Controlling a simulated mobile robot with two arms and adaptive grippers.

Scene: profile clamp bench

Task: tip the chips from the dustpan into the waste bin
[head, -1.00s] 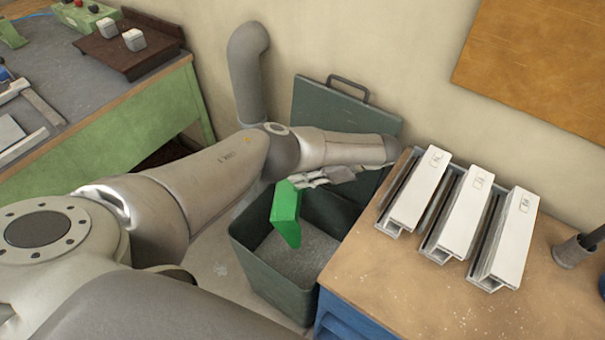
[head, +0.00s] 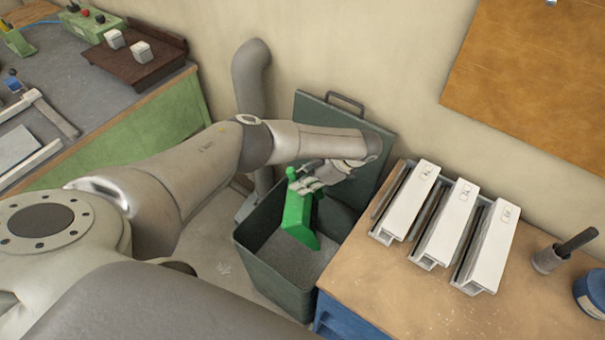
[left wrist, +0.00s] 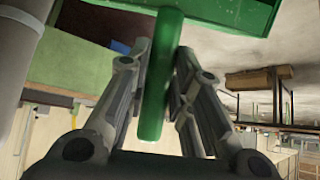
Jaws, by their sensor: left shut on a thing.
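The green dustpan (head: 299,217) hangs steeply tilted, its pan pointing down into the mouth of the waste bin. My left gripper (head: 305,186) is shut on its handle, above the bin. In the left wrist view the green handle (left wrist: 160,100) runs between the two fingers (left wrist: 161,62), with the pan beyond them. The dark green waste bin (head: 270,275) stands on the floor, its lid (head: 365,130) open at the back. Grey material shows inside the bin; I cannot tell whether it is chips. No chips can be made out on the dustpan. My right gripper is out of view.
A wooden-topped bench (head: 400,305) adjoins the bin on the right, with three white profiles (head: 408,200) in holders and pale specks on its top. A grey pipe (head: 250,80) rises behind the bin. A green workbench (head: 150,130) stands at the left.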

